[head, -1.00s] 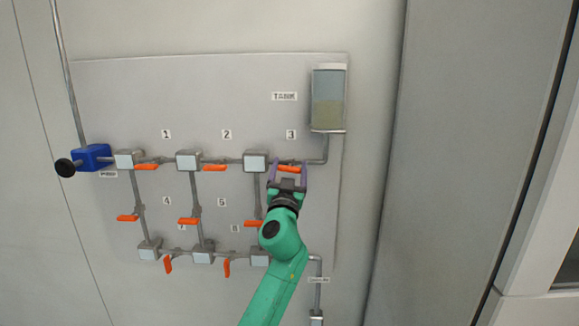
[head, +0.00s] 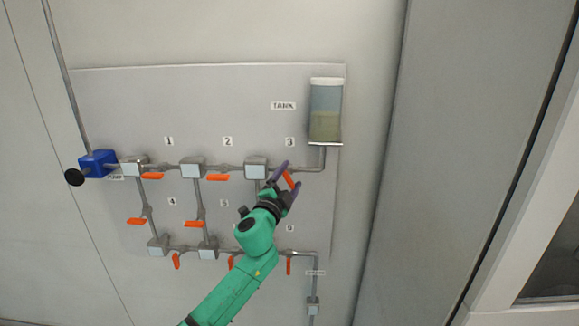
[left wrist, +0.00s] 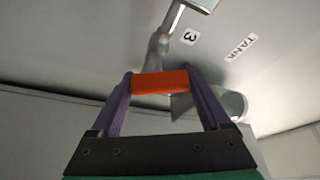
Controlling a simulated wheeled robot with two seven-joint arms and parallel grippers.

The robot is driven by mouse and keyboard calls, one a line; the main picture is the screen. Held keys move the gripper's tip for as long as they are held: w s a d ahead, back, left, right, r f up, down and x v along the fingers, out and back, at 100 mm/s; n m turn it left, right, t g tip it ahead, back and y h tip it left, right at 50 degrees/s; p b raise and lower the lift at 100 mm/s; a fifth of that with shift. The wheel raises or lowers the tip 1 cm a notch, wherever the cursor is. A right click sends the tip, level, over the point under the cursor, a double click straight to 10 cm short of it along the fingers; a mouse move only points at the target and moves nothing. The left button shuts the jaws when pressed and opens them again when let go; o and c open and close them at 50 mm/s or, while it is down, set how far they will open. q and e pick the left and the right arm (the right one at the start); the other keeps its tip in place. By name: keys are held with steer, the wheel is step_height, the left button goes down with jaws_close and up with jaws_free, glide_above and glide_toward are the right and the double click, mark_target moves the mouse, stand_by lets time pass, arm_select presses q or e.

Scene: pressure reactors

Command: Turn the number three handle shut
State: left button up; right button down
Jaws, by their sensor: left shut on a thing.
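The number three handle (head: 289,180) is an orange lever on the pipe just below the "3" label (head: 289,142). It slants steeply in the head view, its upper end to the left and its lower end to the right. My left gripper (head: 290,174) is shut on it, one purple finger on each side. In the left wrist view, the orange handle (left wrist: 160,83) spans between the two fingers, with the pipe and the "3" label (left wrist: 190,37) beyond. The valve behind it is partly hidden. My right gripper is in neither view.
Several other orange handles, such as the number two one (head: 218,177), sit on the pipes of the grey board (head: 120,95). A tank (head: 325,112) hangs above right and a blue pump (head: 97,163) is at the left. My left arm covers part of the lower pipes.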

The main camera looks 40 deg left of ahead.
arm_select(q)
steer(key=m+p, duration=0.2)
steer(key=m, duration=0.1)
steer(key=shift+r+g+h, duration=0.1)
steer(key=shift+g+h, duration=0.3)
steer(key=shift+f+m+g+p, duration=0.25)
steer(key=shift+m+g+p, duration=0.35)
steer(key=shift+m, duration=0.8)
steer(key=o, duration=1.2)
